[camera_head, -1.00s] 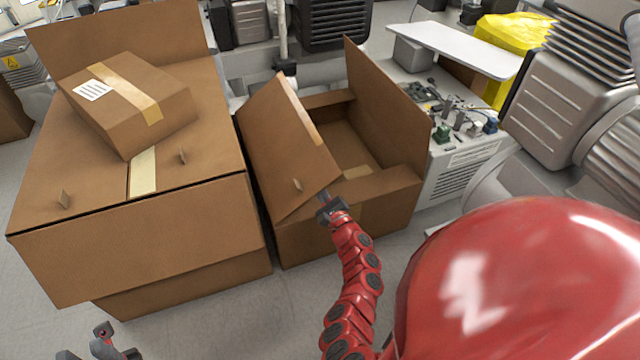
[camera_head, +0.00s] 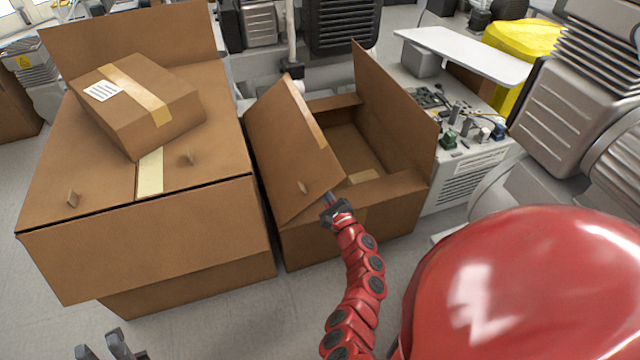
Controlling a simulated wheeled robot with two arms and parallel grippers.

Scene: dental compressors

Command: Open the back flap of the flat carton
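An open brown carton (camera_head: 395,210) stands on the floor in mid-view. Its left flap (camera_head: 285,150), with a small tab, leans up over the opening. Its right flap (camera_head: 395,115) stands upright. A larger carton (camera_head: 150,235) at left has a shut top with two small tabs and a raised panel (camera_head: 140,38) at its back. I cannot tell which is the flat carton. My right gripper (camera_head: 331,202) is at the near lower corner of the left flap; its fingers are too small to read. My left gripper (camera_head: 103,348) is open and empty at the bottom edge, below the larger carton.
A smaller taped box (camera_head: 138,100) with a white label lies on the larger carton. Grey machines crowd the back and right. A white cabinet (camera_head: 470,180) with small parts on top stands right of the open carton. Grey floor (camera_head: 215,335) is clear in front.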

